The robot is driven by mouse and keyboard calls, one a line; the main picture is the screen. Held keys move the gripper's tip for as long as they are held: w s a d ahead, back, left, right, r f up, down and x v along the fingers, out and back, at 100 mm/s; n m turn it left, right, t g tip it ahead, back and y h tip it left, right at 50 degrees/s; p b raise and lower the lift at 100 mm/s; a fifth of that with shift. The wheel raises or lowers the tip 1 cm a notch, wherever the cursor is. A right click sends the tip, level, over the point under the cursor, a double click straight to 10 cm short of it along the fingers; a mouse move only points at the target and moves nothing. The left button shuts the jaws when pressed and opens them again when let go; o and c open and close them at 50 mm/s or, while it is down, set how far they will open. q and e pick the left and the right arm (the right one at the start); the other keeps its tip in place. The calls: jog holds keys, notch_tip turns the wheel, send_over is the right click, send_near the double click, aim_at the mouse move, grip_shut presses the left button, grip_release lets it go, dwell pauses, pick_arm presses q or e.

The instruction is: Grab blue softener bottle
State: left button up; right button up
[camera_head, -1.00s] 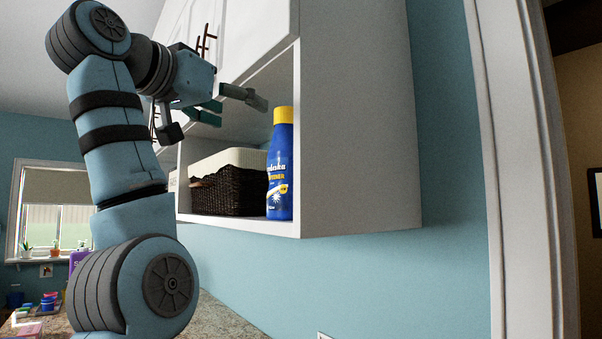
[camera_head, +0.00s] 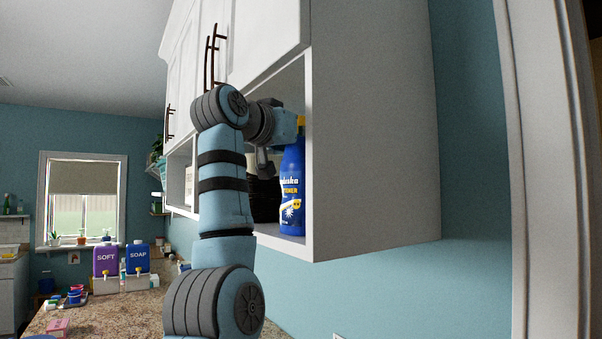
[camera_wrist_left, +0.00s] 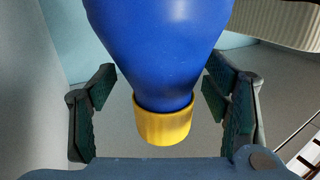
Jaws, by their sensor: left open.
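The blue softener bottle (camera_head: 292,190) with a yellow cap stands upright in the open shelf of the white wall cabinet, near its right side panel. My left gripper (camera_head: 288,127) is at the bottle's upper part in the head view; its fingertips are mostly hidden there. In the left wrist view, the bottle (camera_wrist_left: 160,45) fills the upper middle with its yellow cap (camera_wrist_left: 163,125) toward the palm. The open fingers of the left gripper (camera_wrist_left: 160,85) lie on both sides of the bottle's shoulder, with gaps visible beside the cap. My right gripper is not in view.
A dark basket (camera_head: 264,198) stands left of the bottle, mostly hidden by my arm; its cream liner (camera_wrist_left: 285,22) shows in the left wrist view. The cabinet side panel (camera_head: 375,140) is close on the right. Purple (camera_head: 106,259) and blue (camera_head: 138,257) dispensers stand on the counter below.

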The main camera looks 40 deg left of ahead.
pick_arm(q)
jog(key=shift+s, duration=0.2)
jog(key=shift+s+a, duration=0.1)
jog(key=shift+s, duration=0.25)
jog(key=c, duration=0.6)
jog(key=shift+w, duration=0.1)
grip_shut()
jog(key=shift+r, duration=0.1)
